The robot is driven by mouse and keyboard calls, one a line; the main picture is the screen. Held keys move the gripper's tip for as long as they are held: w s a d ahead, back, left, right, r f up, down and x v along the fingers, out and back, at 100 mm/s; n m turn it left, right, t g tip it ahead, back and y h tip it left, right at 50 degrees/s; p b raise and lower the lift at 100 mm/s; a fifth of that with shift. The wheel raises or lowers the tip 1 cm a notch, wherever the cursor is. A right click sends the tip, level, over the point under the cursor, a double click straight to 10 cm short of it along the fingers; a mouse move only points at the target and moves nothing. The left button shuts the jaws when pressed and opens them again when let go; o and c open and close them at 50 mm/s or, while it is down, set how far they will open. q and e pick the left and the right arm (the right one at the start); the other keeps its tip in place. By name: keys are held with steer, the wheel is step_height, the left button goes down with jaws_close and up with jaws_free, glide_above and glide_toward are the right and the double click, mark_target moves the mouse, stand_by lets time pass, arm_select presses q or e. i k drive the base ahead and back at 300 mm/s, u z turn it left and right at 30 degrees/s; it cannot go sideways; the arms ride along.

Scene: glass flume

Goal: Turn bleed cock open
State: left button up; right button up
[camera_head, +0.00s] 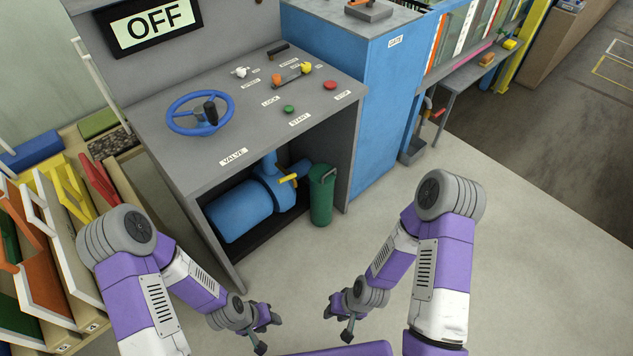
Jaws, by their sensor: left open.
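A yellow lever (288,178) sits on the blue pump (240,209) under the console; it looks like a cock handle, but no label on it is readable. On the console top (185,155) there is also a small yellow knob (306,68) and a white knob (241,72) with labels too small to read, so I cannot tell for sure which is the bleed cock. My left gripper (268,334) is open and empty, low in front of the console. My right gripper (338,326) has its fingers apart, empty, to the right of it. Neither touches anything.
The console carries a blue valve wheel (198,114), a green START button (288,109) and a red STOP button (330,85). A green canister (321,195) stands beside the pump. The OFF display (157,27) is above. Racks (45,270) stand left; open floor lies right.

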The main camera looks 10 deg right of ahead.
mark_target(291, 175)
steer(key=z, duration=0.35)
steer(key=i, duration=0.6)
steer(key=u, duration=1.35)
steer(key=i, duration=0.5)
